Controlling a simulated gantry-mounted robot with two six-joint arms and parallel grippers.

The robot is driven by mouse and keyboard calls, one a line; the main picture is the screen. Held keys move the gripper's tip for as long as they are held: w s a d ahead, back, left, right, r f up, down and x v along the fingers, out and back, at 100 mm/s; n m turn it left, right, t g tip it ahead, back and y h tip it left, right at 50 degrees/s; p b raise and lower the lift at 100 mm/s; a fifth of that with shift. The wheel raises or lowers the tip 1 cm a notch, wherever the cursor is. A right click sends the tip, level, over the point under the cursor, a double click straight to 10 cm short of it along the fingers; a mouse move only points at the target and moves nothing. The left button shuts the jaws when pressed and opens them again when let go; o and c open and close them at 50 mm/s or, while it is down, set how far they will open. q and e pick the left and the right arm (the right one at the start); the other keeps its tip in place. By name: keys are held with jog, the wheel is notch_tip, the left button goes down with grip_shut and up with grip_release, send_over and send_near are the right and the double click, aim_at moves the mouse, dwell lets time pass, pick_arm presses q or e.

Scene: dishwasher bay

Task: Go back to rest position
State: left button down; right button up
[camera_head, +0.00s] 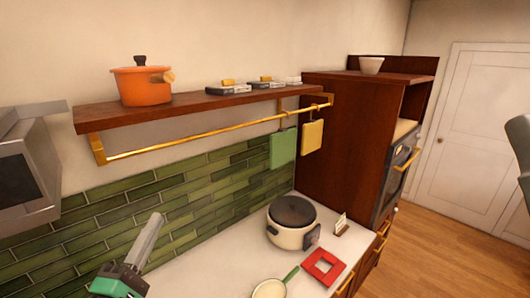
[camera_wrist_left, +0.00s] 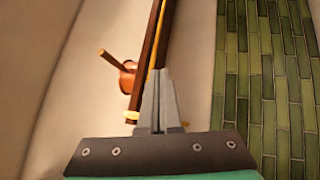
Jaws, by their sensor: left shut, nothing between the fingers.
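My left gripper (camera_head: 154,222) rises from the bottom edge of the head view, in front of the green tiled wall and left of the counter. Its two grey fingers are together and empty. In the left wrist view the gripper (camera_wrist_left: 162,75) is also shut, with nothing between the fingers. They overlap the shelf and its brass rail in that view, but contact cannot be told. My right gripper is not in view; grey-green parts at the right edge of the head view look like my other arm.
A shelf (camera_head: 190,106) holds an orange pot (camera_head: 140,88). A range hood (camera_head: 25,175) is at left, a tall brown cabinet (camera_head: 340,135) at right.

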pick_arm(q)
jog(key=s+d+r+m+t+h, duration=0.1)
jog(key=s+d+r+m+t, duration=0.15)
jog(key=r, duration=0.45)
jog(key=s+d+r+m+t+h, duration=0.1)
jog(key=s+d+r+m, duration=0.15)
jog(key=r, duration=0.55)
jog(key=s+r+m+t, duration=0.3)
jog(key=s+r+m, duration=0.6)
jog(key=m, duration=0.5)
jog(key=shift+s+y+p, duration=0.3)
jog(key=shift+s+y, duration=0.1)
jog(key=shift+s, duration=0.7)
jog(key=shift+a, duration=0.1)
